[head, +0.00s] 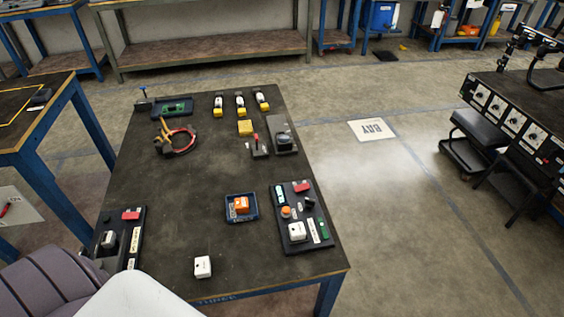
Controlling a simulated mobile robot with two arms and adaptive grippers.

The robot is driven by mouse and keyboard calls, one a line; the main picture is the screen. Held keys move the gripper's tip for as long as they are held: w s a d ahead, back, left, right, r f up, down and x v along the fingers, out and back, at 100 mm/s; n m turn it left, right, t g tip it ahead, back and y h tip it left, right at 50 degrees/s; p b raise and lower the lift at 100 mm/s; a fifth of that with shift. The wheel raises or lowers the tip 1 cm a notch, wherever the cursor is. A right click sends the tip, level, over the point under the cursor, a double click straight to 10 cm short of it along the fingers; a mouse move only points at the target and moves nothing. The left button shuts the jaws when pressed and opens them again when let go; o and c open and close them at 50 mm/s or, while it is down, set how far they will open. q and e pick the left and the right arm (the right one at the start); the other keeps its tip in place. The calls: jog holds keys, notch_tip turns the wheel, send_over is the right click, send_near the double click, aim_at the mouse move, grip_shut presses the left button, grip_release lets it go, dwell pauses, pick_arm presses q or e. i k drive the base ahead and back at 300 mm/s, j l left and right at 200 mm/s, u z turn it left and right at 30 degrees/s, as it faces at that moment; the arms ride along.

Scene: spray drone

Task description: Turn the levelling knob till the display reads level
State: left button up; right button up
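A dark work table (180,210) fills the middle of the head view. A black panel (318,248) at its right front carries a small orange round part (286,211), a cyan part, a red part, a green part and a white block. A grey unit (285,148) with a black round top stands farther back, beside a small device (258,148) with a red lever. A green board (176,107) lies at the far left. I cannot tell which part is the levelling knob, and no display reading is legible. Neither gripper is in view.
A blue tray (229,218) holds an orange block. A white cube (203,267) sits near the front edge. Another black panel (137,218) lies at the left. Red cable and pliers (178,138) and several yellow-and-white bottles (241,105) are behind. The table centre is clear.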

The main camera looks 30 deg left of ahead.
aim_at(309, 203)
jog(key=u, duration=0.8)
